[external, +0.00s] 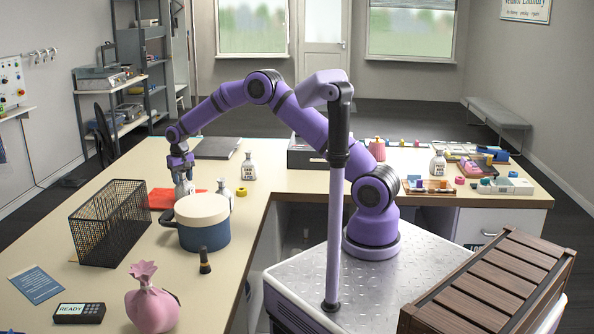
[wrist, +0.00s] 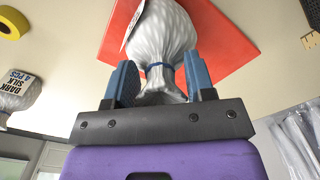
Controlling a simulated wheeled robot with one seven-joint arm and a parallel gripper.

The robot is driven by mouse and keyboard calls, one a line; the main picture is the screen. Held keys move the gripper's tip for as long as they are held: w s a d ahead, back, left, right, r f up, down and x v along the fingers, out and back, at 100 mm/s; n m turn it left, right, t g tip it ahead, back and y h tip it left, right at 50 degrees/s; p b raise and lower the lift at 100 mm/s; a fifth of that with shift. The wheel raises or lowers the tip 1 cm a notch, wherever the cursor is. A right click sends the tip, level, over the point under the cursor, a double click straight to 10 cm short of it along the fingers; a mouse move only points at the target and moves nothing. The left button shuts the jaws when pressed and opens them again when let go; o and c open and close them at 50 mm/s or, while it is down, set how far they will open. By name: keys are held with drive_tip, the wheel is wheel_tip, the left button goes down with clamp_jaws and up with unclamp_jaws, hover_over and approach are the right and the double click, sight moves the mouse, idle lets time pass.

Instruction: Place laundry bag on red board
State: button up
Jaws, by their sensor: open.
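A white laundry bag (external: 184,188) with a blue tie round its neck is at my gripper (external: 180,160). In the wrist view the bag (wrist: 162,38) lies over the red board (wrist: 222,35) and seems to rest on it. My gripper (wrist: 161,75) is open, with one blue finger on each side of the bag's gathered neck. I cannot tell whether the fingers touch the cloth. In the external view the red board (external: 160,199) is partly hidden behind the wire basket and the bag.
A black wire basket (external: 108,225) and a blue pot with a cream lid (external: 203,222) stand in front of the board. Other labelled bags (external: 223,193) (external: 249,166) and yellow tape (external: 241,192) are to the right. A pink bag (external: 153,305) is at the front.

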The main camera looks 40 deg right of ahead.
wheel_tip(320, 180, up, 12)
idle(0.5)
drive_tip(key=s+d+r+t, duration=0.3)
drive_tip(key=s+d+r, duration=1.7)
drive_tip(key=s, duration=0.1)
drive_tip(key=s+d+f, duration=0.1)
drive_tip(key=s+d, duration=0.2)
drive_tip(key=s, duration=0.6)
drive_tip(key=s+d+f+t, duration=0.1)
drive_tip(key=s+d, duration=0.3)
drive_tip(key=s, duration=0.5)
drive_tip(key=s+d+f+t, duration=0.1)
drive_tip(key=s+d+f, duration=0.2)
drive_tip(key=s, duration=0.6)
drive_tip(key=shift+s+d+f, duration=0.15)
drive_tip(key=shift+d, duration=0.45)
